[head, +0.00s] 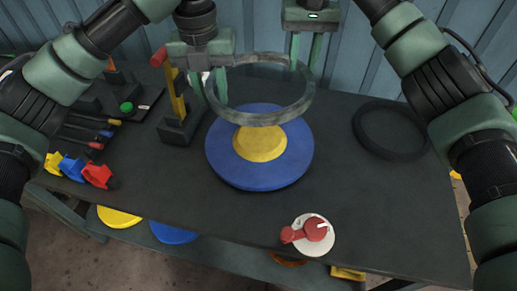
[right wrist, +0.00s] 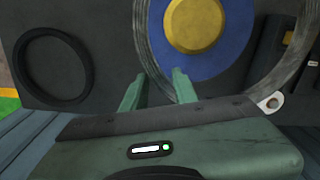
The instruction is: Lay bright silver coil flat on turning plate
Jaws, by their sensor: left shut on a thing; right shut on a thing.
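The bright silver coil (head: 262,118) is a ring held above the turning plate, roughly level and apart from it. The turning plate (head: 225,165) is a blue disc with a yellow centre (head: 260,142) on the dark table. My left gripper (head: 208,88) is shut on the coil's left side. My right gripper (head: 304,66) is shut on its far right side. In the right wrist view the coil (right wrist: 276,75) curves around the blue plate (right wrist: 232,50), passing by my right gripper's fingers (right wrist: 156,88). Part of the coil's grip area is hidden by the fingers.
A black ring (head: 391,130) lies flat at the right of the table (head: 380,215). A post with a yellow strip and red top (head: 178,110) stands left of the plate. A red-handled white disc (head: 316,236) sits near the front edge. Coloured levers (head: 97,174) line the left edge.

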